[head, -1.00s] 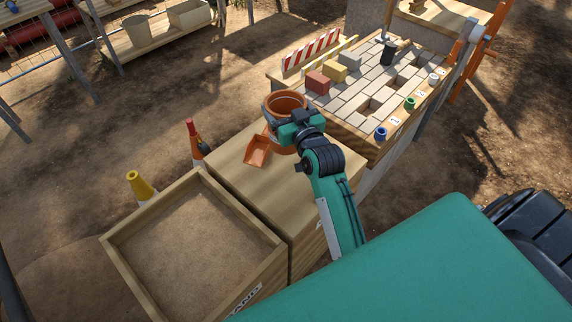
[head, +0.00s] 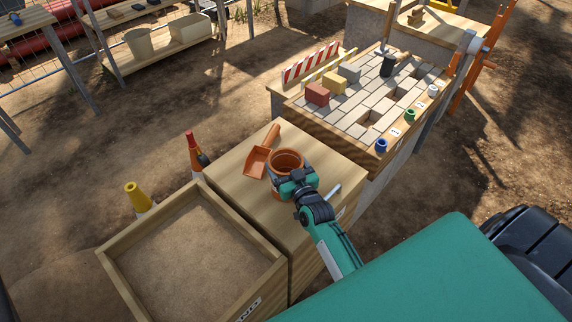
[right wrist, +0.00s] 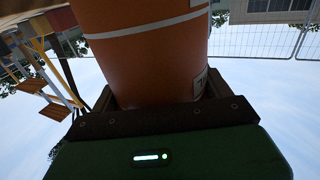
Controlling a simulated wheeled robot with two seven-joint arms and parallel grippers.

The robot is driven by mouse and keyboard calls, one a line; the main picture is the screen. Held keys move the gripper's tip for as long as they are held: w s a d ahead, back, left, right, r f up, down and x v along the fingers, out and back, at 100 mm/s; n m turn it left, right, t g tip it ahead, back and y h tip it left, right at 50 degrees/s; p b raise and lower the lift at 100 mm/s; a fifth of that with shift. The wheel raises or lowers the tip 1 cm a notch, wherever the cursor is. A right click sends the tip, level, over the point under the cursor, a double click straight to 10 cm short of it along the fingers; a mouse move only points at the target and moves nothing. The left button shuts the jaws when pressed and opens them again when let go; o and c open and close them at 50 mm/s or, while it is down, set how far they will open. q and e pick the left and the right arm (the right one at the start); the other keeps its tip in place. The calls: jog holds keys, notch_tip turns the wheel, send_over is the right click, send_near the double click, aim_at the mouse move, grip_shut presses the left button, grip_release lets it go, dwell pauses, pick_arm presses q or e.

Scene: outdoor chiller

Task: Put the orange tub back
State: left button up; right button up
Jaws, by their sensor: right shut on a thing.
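The orange tub (head: 286,159) is upright over the wooden box top (head: 236,186), near its middle. My right gripper (head: 292,182) is shut on the tub from the near side. In the right wrist view the tub (right wrist: 140,45) fills the space between the fingers and shows pale bands and part of a label. Whether the tub's base touches the box top is hidden by the gripper. My left gripper is not in view.
An orange scoop (head: 261,155) lies just behind-left of the tub. A sand box (head: 190,255) adjoins the box at front left. A paved table (head: 365,105) with colored blocks stands behind right.

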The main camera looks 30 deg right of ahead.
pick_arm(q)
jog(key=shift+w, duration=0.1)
pick_arm(e)
jog(key=shift+f, duration=0.15)
jog(key=o, duration=1.6)
jog(key=shift+o, duration=1)
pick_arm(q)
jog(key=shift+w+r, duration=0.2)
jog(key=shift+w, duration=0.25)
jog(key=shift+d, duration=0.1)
